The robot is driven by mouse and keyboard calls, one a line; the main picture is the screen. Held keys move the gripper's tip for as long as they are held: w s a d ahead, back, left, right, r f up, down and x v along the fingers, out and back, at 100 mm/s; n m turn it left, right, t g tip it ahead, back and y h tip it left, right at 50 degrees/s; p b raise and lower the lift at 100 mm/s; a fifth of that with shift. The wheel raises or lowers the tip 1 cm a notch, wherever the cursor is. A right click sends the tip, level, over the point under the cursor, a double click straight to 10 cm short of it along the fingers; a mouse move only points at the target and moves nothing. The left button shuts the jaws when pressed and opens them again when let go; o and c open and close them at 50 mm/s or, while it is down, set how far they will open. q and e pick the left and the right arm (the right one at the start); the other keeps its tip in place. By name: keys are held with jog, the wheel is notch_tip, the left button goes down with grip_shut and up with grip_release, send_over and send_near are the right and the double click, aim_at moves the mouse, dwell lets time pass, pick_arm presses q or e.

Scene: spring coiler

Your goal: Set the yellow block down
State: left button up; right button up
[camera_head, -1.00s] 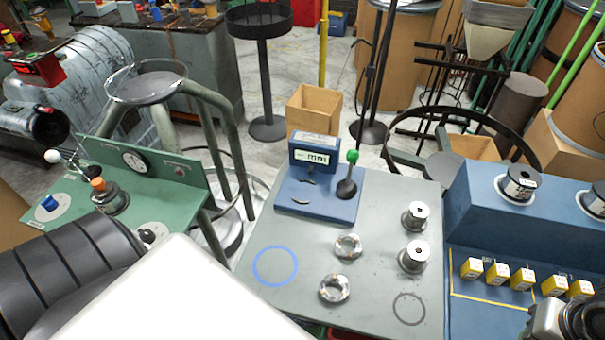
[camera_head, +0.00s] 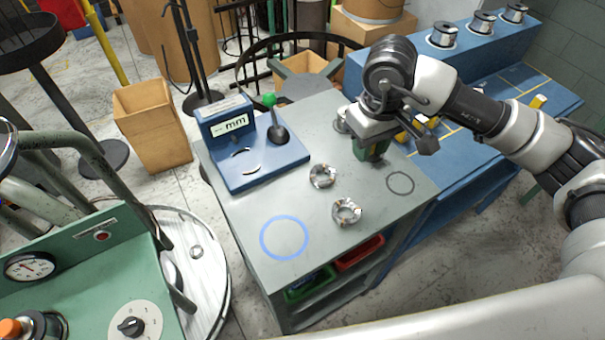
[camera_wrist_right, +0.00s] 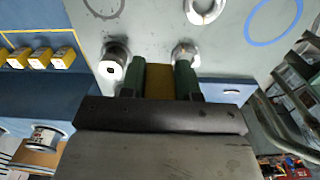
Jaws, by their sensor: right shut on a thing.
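My right gripper (camera_head: 374,150) hangs over the back right part of the grey table (camera_head: 260,205), near a metal spool (camera_head: 342,120). In the right wrist view its green fingers (camera_wrist_right: 160,68) are closed on the yellow block (camera_wrist_right: 160,82), which looks dark and shaded between them. In the head view the held block is hidden by the fingers. I cannot tell how high it is above the table. My left gripper is not in view.
Two shiny metal rings (camera_head: 322,176) (camera_head: 347,212) lie on the table. A blue gauge with a green-knobbed lever (camera_head: 270,125) stands at the back left. Several other yellow blocks (camera_wrist_right: 40,58) sit on the blue bench (camera_head: 525,88). The front left of the table is clear.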

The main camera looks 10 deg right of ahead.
jog(key=a, duration=0.2)
jog(key=p, duration=0.4)
send_over(311, 212)
jog(key=shift+n, duration=0.3)
jog(key=f, duration=0.6)
jog(key=shift+w+d, duration=0.15)
jog(key=shift+d, duration=0.1)
jog(key=shift+a+f, duration=0.2)
jog(key=shift+f, duration=0.05)
notch_tip(311, 212, down, 4)
jog(key=shift+r+p, duration=0.1)
jog(key=shift+p, duration=0.3)
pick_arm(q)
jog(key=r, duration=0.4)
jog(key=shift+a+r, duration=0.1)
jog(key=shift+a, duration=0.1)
pick_arm(e)
jog(key=shift+f, duration=0.25)
jog(key=shift+f+b, duration=0.1)
jog(key=shift+b, duration=0.25)
jog(key=o, duration=0.7)
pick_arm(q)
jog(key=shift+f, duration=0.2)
